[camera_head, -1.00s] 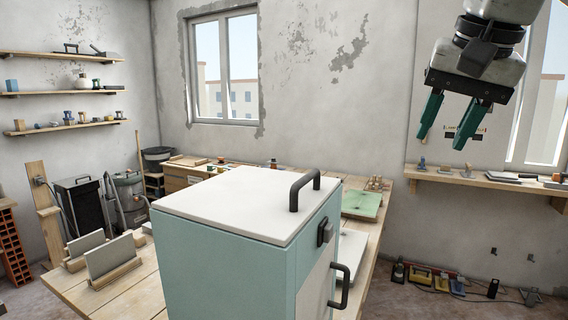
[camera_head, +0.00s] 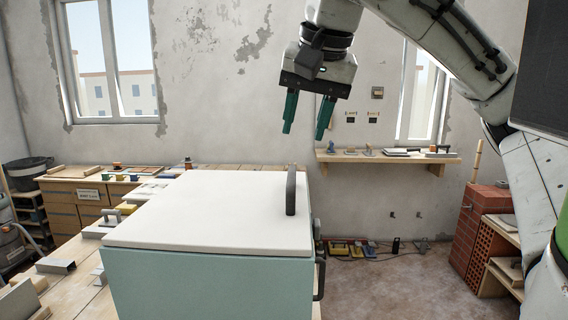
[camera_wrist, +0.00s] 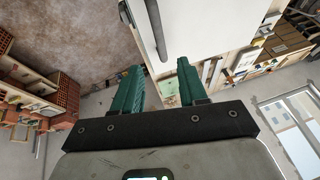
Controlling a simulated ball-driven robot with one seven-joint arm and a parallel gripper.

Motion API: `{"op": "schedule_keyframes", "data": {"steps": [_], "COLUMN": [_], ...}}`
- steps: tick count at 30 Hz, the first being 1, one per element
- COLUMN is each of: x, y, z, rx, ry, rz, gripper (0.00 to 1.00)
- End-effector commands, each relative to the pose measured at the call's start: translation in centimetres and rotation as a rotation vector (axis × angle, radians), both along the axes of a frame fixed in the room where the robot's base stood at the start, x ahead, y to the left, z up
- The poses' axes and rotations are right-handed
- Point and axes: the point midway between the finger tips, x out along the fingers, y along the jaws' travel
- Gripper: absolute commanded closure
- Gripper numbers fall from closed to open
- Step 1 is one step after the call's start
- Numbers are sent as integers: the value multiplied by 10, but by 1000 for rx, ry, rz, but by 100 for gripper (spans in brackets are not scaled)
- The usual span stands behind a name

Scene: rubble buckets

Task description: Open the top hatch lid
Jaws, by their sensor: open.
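The white top hatch lid (camera_head: 200,212) lies flat and shut on a pale teal box (camera_head: 210,285). A dark handle (camera_head: 291,190) stands up from the lid near its right edge. My gripper (camera_head: 306,135) hangs above and beyond the handle, fingers pointing down, open and empty, apart from the lid. In the wrist view the two green fingers (camera_wrist: 160,82) are spread with nothing between them. The lid (camera_wrist: 196,28) and its handle (camera_wrist: 157,28) show there at the top, ahead of the fingertips. A second dark handle (camera_head: 320,278) is on the box's right side, partly hidden.
The box stands on a wooden workbench (camera_head: 65,290) with blocks and tools on its left. A wall shelf (camera_head: 390,157) holds small tools at the back. Red bricks (camera_head: 478,235) are stacked at the right. Bare floor (camera_head: 400,285) lies between box and bricks.

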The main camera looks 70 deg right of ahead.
Motion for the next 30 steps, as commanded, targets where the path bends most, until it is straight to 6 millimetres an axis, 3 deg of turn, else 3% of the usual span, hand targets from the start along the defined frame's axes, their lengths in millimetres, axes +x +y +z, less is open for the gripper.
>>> {"op": "schedule_keyframes", "data": {"steps": [9,15,28,30], "x": [16,24,27,27], "y": [-17,-24,-27,-27], "z": [-52,-75,-83,-83], "rx": [2,1,1,1], "ry": [2,1,0,0], "rz": [1,2,2,2], "gripper": [58,58,58,64]}}
